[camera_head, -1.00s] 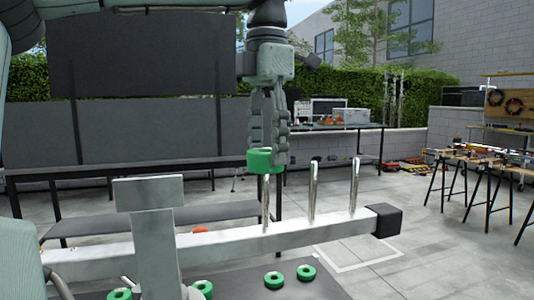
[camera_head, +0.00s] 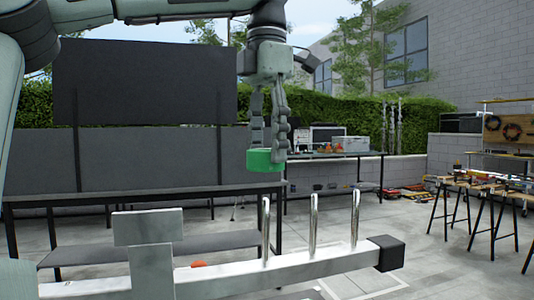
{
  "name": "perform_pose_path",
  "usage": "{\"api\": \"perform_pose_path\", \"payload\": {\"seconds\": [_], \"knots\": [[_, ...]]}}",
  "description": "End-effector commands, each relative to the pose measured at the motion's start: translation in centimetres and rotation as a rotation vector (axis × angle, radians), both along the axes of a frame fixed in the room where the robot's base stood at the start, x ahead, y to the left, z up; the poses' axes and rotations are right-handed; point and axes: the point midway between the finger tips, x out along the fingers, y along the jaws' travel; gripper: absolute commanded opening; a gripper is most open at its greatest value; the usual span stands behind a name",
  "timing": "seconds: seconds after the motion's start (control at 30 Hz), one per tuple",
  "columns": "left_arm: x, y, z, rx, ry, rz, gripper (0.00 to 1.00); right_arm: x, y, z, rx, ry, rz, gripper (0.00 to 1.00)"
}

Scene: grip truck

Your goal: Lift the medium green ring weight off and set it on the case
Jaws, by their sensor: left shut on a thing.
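My left gripper (camera_head: 268,152) points down in the middle of the head view and is shut on a green ring weight (camera_head: 262,161). The ring is above the top of the leftmost upright metal peg (camera_head: 266,228) and appears clear of it. Two more upright pegs, a middle one (camera_head: 313,222) and a right one (camera_head: 354,218), stand bare on the metal beam (camera_head: 225,283). My right gripper is not in view. I cannot make out the case in this view.
The beam ends in a black block (camera_head: 386,253) at right. A grey upright plate (camera_head: 148,227) stands at its left part. A dark bench (camera_head: 140,194) is behind, and sawhorse tables (camera_head: 470,190) stand at far right. Open paving lies between.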

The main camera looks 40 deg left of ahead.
Motion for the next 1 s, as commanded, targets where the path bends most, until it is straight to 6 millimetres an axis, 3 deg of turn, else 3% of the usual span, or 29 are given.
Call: {"api": "perform_pose_path", "payload": {"seconds": [0.7,1.0], "knots": [[0.0,0.0,4.2,0.0,-0.002,-0.001,0.31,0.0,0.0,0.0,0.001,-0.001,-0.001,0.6],[0.0,-0.1,4.8,0.001,-0.001,-0.002,0.31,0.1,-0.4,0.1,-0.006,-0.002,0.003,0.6]]}}
